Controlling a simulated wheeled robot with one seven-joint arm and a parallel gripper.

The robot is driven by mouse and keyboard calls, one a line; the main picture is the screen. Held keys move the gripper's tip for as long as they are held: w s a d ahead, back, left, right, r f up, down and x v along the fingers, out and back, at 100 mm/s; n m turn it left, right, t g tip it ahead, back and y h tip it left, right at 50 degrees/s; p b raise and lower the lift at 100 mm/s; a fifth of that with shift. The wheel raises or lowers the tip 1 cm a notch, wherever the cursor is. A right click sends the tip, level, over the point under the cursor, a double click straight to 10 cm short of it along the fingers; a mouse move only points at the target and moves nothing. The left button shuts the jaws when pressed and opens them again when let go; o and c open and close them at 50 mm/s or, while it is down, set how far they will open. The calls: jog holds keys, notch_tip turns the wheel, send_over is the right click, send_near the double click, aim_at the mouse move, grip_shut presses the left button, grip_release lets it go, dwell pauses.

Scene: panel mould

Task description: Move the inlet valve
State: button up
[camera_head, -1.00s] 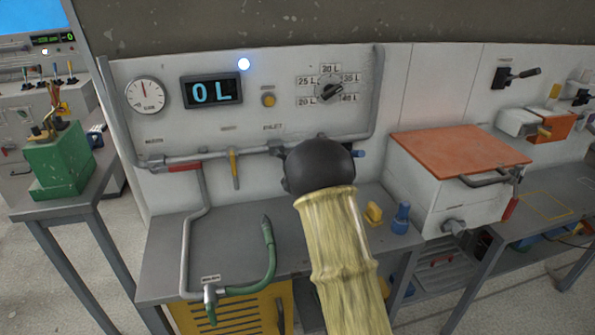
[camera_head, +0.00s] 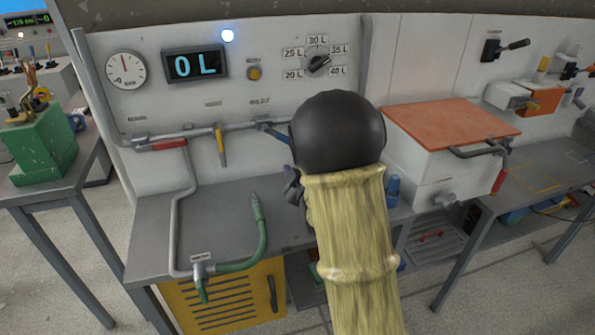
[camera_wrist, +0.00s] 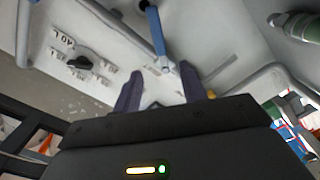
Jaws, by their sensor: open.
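The inlet valve's blue handle (camera_head: 277,134) is on the grey pipe below the inlet label. Its right part is hidden behind my arm in the head view. In the wrist view the blue handle (camera_wrist: 156,32) comes down from the top edge and ends at a metal fitting just beyond my fingertips. My gripper (camera_wrist: 158,72) is open, its two dark fingers apart on either side of that end of the handle. I see no contact, and the gap in depth is hard to judge. In the head view my gripper is mostly hidden behind the round black wrist.
A red handle (camera_head: 169,145) and a yellow handle (camera_head: 221,146) sit on the same pipe to the left. The display (camera_head: 195,64) reads 0 L. A selector dial (camera_head: 318,63) is above. A white box with an orange lid (camera_head: 450,125) stands right. A green hose (camera_head: 258,235) rises from the bench.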

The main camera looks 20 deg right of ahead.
jog(key=shift+s, duration=1)
jog(key=c, duration=0.6)
jog(key=shift+s+f+g, duration=0.1)
jog(key=shift+f+g, duration=0.15)
jog(key=shift+g, duration=0.05)
jog(key=c, duration=0.3)
jog(key=s+f+m+g, duration=0.2)
jog(key=f+m+g, duration=0.1)
jog(key=shift+s+f+h, duration=0.15)
jog(key=shift+s+h, duration=0.1)
jog(key=shift+h, duration=0.15)
grip_shut()
jog(key=s+f+m+g, duration=0.1)
jog(key=s, duration=0.1)
jog(key=s+a+f+m+g, duration=0.1)
jog(key=s+g, duration=0.1)
jog(key=s+f+m+g, duration=0.1)
jog(key=s+f, duration=0.1)
jog(key=shift+a, duration=0.15)
jog(key=s+a+f+m+g, duration=0.1)
jog(key=s+m+g, duration=0.1)
jog(key=s+g, duration=0.2)
jog(key=s+a+f+m+g, duration=0.2)
jog(key=s+g, duration=0.1)
jog(key=s, duration=0.8)
jog(key=shift+s+m+g+y, duration=0.2)
jog(key=shift+m+g+y, duration=0.1)
jog(key=shift+g+y, duration=0.1)
